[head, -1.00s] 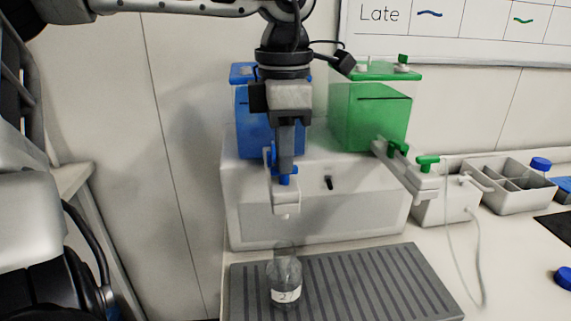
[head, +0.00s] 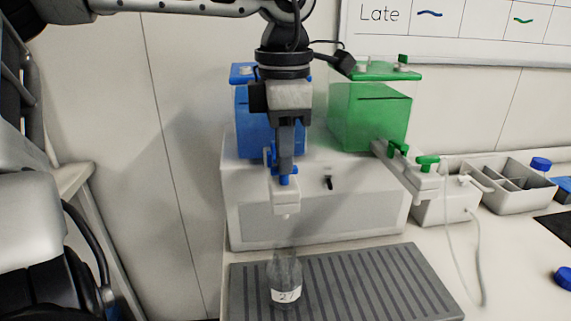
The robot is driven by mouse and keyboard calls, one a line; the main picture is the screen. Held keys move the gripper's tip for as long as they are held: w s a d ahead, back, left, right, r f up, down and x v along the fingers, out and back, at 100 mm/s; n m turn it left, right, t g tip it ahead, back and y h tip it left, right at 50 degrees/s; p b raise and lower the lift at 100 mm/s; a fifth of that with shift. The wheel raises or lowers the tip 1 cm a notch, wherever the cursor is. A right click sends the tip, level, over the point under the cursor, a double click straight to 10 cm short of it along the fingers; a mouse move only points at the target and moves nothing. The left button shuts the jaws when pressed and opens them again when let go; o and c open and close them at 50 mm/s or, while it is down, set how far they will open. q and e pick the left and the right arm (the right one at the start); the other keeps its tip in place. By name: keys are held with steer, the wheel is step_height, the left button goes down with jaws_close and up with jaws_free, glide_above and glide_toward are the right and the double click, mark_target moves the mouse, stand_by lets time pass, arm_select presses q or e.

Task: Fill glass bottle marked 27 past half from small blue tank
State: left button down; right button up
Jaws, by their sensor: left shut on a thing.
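The small blue tank (head: 242,125) stands on a white stand, partly hidden behind my left arm. Its tap has a white spout block (head: 286,195) and a blue handle. My left gripper (head: 285,168) points down at the tap and is shut on the blue tap handle, which it mostly hides. The clear glass bottle (head: 285,272) stands upright below the spout, apart from it, with a white label reading 27. I cannot make out a liquid level in the bottle. My right gripper is not in view.
The bottle stands on a grey ribbed tray (head: 370,285). A green tank (head: 370,118) with its own tap (head: 428,163) is to the right. A divided grey bin (head: 510,185) and blue caps (head: 563,278) lie farther right. The tray's right part is clear.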

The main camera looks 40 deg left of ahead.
arm_select(q)
steer(key=shift+f+n+b, duration=0.15)
steer(key=shift+n+b, duration=0.5)
steer(key=shift+n, duration=0.45)
steer(key=n+b, duration=0.2)
steer(key=n, duration=0.3)
steer(key=n+b, duration=0.1)
steer(key=n, duration=0.3)
steer(key=shift+n+b, duration=0.4)
steer(key=shift+n, duration=0.7)
stand_by(4.9)
